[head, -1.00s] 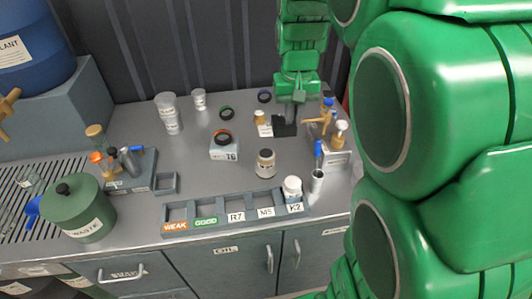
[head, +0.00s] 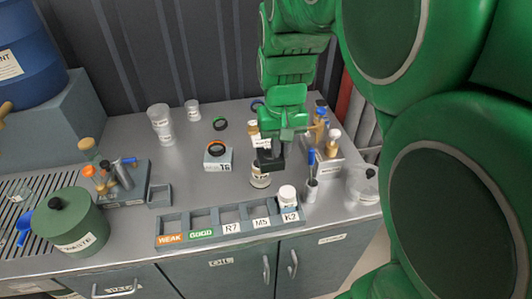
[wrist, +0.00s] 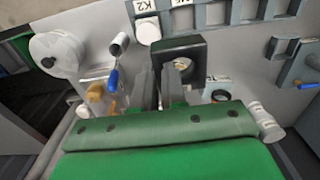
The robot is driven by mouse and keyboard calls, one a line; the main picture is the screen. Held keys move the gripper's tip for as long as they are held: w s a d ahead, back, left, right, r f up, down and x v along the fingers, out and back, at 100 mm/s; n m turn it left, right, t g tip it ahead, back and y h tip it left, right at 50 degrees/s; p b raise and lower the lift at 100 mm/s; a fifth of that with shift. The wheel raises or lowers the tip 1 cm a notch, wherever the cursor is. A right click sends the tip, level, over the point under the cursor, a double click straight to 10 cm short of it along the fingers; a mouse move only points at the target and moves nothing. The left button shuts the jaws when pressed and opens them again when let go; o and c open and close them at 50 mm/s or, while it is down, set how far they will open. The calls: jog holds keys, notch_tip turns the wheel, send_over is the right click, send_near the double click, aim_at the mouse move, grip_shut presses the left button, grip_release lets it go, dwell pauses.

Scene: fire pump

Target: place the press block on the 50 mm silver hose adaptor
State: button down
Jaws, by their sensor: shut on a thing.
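The press block, a black squarish block (head: 270,160), is in my gripper (head: 276,143), which is shut on it. In the head view it hangs over the silver hose adaptor (head: 260,181) and covers its upper part. I cannot tell whether the two touch. In the wrist view the block (wrist: 196,50) is in front of my gripper's fingers (wrist: 172,82). A small pale thing shows beside the block's inner edge there; I cannot tell what it is.
A labelled rack (head: 197,240) with a white-capped jar (head: 287,196) stands in front. A block marked T6 with a ringed top (head: 217,160) is to the left. A holder with bottles (head: 328,160) is close on the right. The bench between T6 and the rack is clear.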

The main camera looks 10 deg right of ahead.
jog(key=w+f, duration=0.2)
jog(key=w, duration=0.1)
jog(key=w+f, duration=0.3)
jog(key=w, duration=0.1)
jog(key=w+f, duration=0.3)
jog(key=shift+w+a, duration=0.15)
jog(key=shift+w, duration=0.25)
jog(key=shift+w+f, duration=0.3)
jog(key=shift+f, duration=1.6)
jog(key=shift+f, duration=0.1)
jog(key=c, duration=1.2)
grip_release()
notch_tip(320, 180, up, 12)
jog(key=shift+r, duration=0.1)
